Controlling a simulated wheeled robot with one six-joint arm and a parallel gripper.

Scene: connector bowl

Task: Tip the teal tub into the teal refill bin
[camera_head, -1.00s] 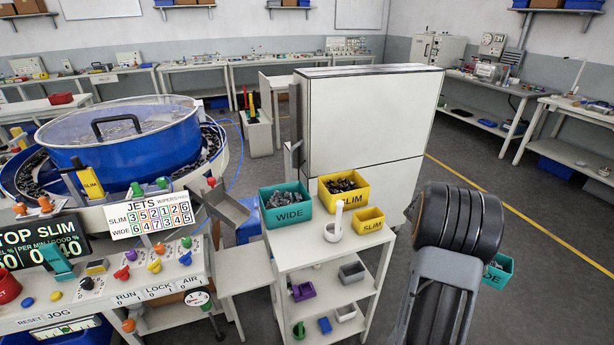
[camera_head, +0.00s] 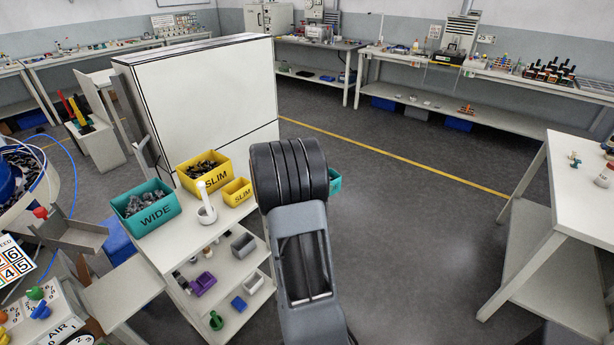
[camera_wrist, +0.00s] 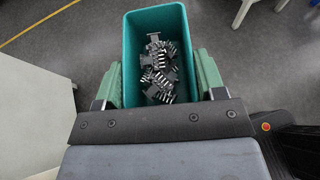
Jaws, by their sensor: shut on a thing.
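The teal tub (camera_wrist: 133,45) is in my gripper (camera_wrist: 158,78); the green fingers press on its two sides. In the wrist view it looks upright and holds several dark grey connectors with pale prongs. In the head view only a small teal edge of the tub (camera_head: 335,181) shows beside my dark wrist; my gripper is hidden there. The teal refill bin marked WIDE (camera_head: 150,217) stands on top of the white shelf cart to the left, filled with grey parts. My gripper with the tub is to the right of the cart, over open floor, apart from the bin.
A yellow SLIM bin (camera_head: 214,181), a smaller yellow SLIM tub (camera_head: 239,197) and a white cup with an upright handle (camera_head: 206,213) share the cart top (camera_head: 178,246). A tall white cabinet (camera_head: 205,95) stands behind. A white table (camera_head: 590,190) is at right. Floor between is clear.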

